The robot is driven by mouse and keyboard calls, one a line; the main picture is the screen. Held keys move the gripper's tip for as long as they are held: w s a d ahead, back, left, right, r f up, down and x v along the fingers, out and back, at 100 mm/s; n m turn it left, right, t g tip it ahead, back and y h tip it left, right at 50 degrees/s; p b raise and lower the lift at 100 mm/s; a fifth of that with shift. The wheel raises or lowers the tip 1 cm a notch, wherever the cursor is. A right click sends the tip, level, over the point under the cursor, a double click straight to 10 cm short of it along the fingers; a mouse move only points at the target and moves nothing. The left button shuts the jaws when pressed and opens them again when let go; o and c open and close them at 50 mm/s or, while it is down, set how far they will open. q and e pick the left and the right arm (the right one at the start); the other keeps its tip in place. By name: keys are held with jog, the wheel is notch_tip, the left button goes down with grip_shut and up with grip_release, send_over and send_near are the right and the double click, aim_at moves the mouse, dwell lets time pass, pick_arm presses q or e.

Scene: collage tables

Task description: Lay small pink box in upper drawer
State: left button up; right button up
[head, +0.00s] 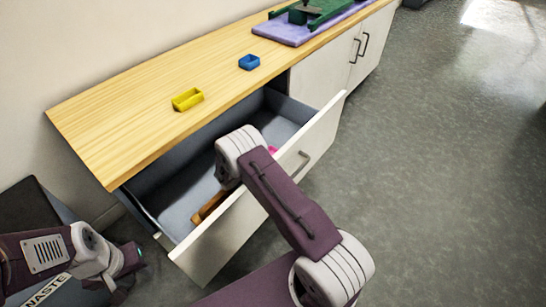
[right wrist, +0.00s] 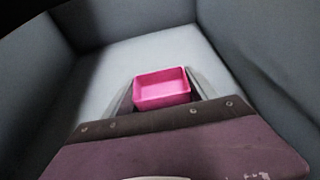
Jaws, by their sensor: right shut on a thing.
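The small pink box (right wrist: 162,88) is an open-topped tray, held between the two fingers of my right gripper (right wrist: 160,96) in the right wrist view. Grey drawer walls surround it, and the light drawer floor is below; I cannot tell whether the box touches that floor. In the head view only a sliver of the pink box (head: 272,149) shows beside my right arm, which hides the gripper. The upper drawer (head: 285,128) is pulled out, with a white front and grey inside. My left gripper (head: 128,268) is at the lower left, away from the drawer; its jaw opening is unclear.
An orange-brown item (head: 211,206) lies in the drawer near its front. A yellow box (head: 187,99) and a blue box (head: 249,62) stand on the wooden counter (head: 130,110). A purple mat (head: 285,31) bears a green object. A dark waste bin (head: 28,222) is at left.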

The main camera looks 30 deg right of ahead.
jog(key=o, duration=1.3)
jog(key=shift+a+r, duration=0.1)
jog(key=shift+r, duration=0.15)
jog(key=p+v, duration=0.4)
jog(key=v, duration=0.7)
jog(key=shift+r+p, duration=0.1)
jog(key=shift+p, duration=0.25)
jog(key=shift+s+a, duration=0.15)
jog(key=shift+a, duration=0.15)
